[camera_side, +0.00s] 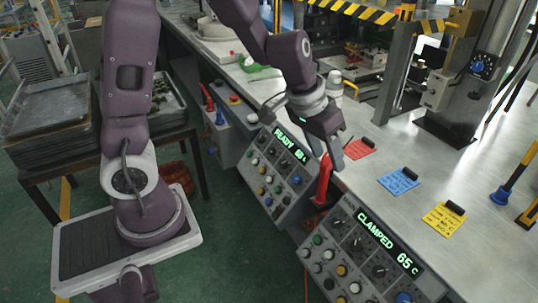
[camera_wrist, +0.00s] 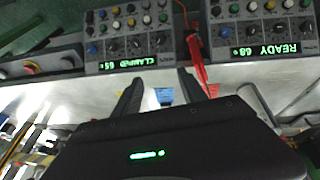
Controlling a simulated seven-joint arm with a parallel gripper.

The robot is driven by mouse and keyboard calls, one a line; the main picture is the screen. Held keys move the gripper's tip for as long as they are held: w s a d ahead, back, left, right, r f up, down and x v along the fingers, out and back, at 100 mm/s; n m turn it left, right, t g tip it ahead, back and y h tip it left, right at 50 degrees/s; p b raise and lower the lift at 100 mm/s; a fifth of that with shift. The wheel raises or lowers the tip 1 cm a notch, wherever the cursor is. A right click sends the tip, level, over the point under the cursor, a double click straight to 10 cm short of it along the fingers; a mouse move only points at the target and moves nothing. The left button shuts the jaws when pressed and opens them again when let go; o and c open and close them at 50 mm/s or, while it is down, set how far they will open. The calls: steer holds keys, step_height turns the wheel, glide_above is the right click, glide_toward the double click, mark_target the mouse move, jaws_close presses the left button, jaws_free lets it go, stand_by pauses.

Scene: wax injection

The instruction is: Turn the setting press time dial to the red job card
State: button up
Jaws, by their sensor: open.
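My gripper (camera_side: 338,160) is open and empty above the front edge of the metal bench. In the wrist view its two dark fingers (camera_wrist: 158,84) stand apart with nothing between them. The red job card (camera_side: 359,149) lies on the bench, just right of my gripper. Two control panels face the front: one reads "READY 68" (camera_side: 291,145), also in the wrist view (camera_wrist: 265,50); the other reads "CLAMPED 65" (camera_side: 388,244), also in the wrist view (camera_wrist: 123,62). Both carry several dials and coloured buttons. Their labels are too small to read, so I cannot tell the press time dial.
A red lever (camera_side: 324,180) rises between the panels, close below my gripper. A blue card (camera_side: 398,181) and a yellow card (camera_side: 445,218) lie farther right on the bench. A press frame with a blue knob (camera_side: 478,66) stands at the back right.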

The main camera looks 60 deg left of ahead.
steer(key=w+a+f+g+y, duration=0.15)
steer(key=a+f, duration=0.25)
steer(key=f, duration=0.4)
steer(key=m+t+y, duration=0.9)
steer(key=m+y, duration=0.4)
steer(key=m, duration=0.6)
glide_toward(270, 151)
steer(key=a, duration=0.1)
steer(key=shift+w+a+f, duration=0.1)
steer(key=shift+w+a, duration=0.15)
steer(key=shift+w, duration=0.25)
steer(key=x, duration=0.6)
steer(key=shift+w, duration=0.25)
